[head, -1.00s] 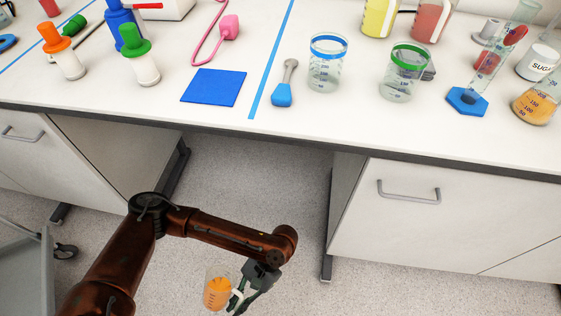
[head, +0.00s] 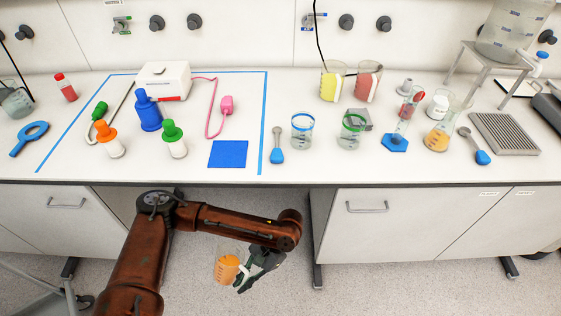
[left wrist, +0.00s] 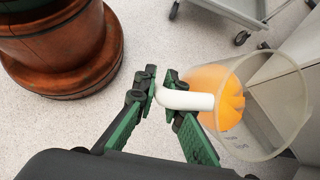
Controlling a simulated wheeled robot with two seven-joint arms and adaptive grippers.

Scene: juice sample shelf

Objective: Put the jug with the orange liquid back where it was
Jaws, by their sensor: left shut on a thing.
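The jug with the orange liquid (head: 226,266) is clear with a white handle, and hangs in front of the bench, below its front edge. My left gripper (head: 245,279) is shut on the handle. In the left wrist view, the fingers of the left gripper (left wrist: 163,92) pinch the white handle, and the jug (left wrist: 265,105) lies to the right of them, with orange liquid inside. A jug with yellow liquid (head: 330,88) and a jug with red liquid (head: 367,84) stand side by side at the back of the bench. My right gripper is not in view.
Blue-ringed (head: 302,135) and green-ringed (head: 351,135) beakers stand near the bench front. A blue-based cylinder (head: 396,143) and a flask with orange liquid (head: 438,138) stand to the right. Blue tape bounds an area with bottles and a blue mat (head: 228,154). Bench drawers face me.

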